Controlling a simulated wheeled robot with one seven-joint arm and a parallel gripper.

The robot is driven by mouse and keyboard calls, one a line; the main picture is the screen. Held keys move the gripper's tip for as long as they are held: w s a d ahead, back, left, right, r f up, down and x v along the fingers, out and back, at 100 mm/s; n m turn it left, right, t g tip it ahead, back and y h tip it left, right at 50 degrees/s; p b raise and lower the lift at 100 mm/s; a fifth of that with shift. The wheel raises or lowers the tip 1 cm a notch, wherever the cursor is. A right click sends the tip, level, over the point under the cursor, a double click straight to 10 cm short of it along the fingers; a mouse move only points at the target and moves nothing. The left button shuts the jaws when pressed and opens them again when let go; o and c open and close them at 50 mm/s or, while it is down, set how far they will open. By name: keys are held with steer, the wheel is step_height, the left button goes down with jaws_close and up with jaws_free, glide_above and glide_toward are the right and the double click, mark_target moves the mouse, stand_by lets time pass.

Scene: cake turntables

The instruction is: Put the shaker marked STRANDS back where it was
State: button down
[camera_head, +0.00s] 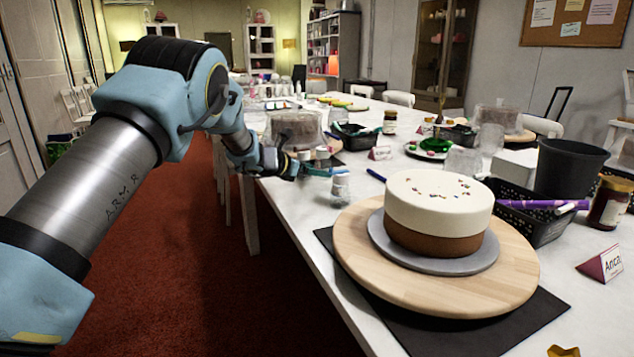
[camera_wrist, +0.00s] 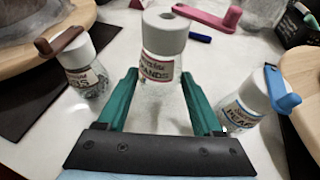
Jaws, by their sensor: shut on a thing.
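The white-capped shaker (camera_wrist: 160,88), its label partly reading "ANDS", stands between the two green fingers of my gripper (camera_wrist: 160,78) in the wrist view. The fingers are shut on its clear body. It looks upright; I cannot tell whether its base touches the table. In the head view my gripper (camera_head: 298,167) is at the table's left edge, beyond the cake, and the hold is too small to make out. On the left in the wrist view is a shaker with a brown piece on top (camera_wrist: 85,72). On the right is a shaker with a blue piece on top (camera_wrist: 245,108).
A cake (camera_head: 438,212) on a wooden turntable (camera_head: 360,262) fills the near table. Wooden turntable edges flank the shakers in the wrist view. A pink tool (camera_wrist: 205,20) and a blue pen (camera_wrist: 200,38) lie beyond. A black basket (camera_head: 515,205) stands right of the cake.

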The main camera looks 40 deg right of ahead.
steer(key=shift+f, duration=1.65)
steer(key=shift+f, duration=0.15)
steer(key=shift+c, duration=0.2)
jaws_free()
